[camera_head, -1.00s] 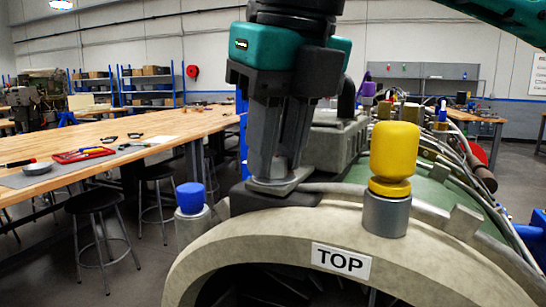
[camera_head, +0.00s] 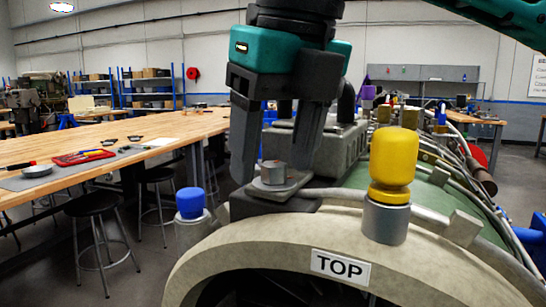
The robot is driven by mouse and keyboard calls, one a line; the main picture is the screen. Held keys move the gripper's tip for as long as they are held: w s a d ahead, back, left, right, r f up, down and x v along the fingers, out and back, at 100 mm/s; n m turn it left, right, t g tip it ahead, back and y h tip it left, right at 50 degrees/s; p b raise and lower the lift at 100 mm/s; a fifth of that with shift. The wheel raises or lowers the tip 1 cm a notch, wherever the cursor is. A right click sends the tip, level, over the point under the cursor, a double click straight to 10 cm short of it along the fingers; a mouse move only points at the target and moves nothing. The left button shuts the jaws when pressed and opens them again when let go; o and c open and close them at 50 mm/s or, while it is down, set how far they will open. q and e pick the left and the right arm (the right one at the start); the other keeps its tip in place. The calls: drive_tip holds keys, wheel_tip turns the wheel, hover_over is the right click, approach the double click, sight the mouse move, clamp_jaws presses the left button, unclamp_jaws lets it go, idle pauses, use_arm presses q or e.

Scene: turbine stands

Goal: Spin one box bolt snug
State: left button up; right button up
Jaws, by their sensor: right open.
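A grey hex bolt (camera_head: 273,173) stands on the flat tab of a dark grey box (camera_head: 262,207) on top of the turbine ring (camera_head: 235,243). My right gripper (camera_head: 274,163) comes down from above and is open. One finger is at the left of the bolt head and the other at its right and slightly behind, with visible gaps. The bolt head shows between the fingertips and is not held. My left gripper is not in view.
A yellow knob (camera_head: 393,165) on a metal collar rises close to the right of the box. A blue-capped post (camera_head: 191,203) stands to the left. Pipes (camera_head: 465,224) run along the right. A wooden workbench (camera_head: 190,126) with tools and stools lies to the left.

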sight(275, 164)
drive_tip(key=shift+w+a+p+v, duration=0.1)
drive_tip(key=shift+w+p+v, duration=0.05)
drive_tip(key=shift+p+v, duration=0.6)
drive_tip(key=shift+w+a+p+v, duration=0.15)
drive_tip(key=shift+p+v, duration=0.35)
drive_tip(key=shift+v, duration=0.35)
drive_tip(key=shift+w+a+p+v, duration=0.1)
drive_tip(key=shift+w+p+v, duration=0.05)
drive_tip(key=shift+p+v, duration=0.6)
drive_tip(key=shift+r, duration=0.1)
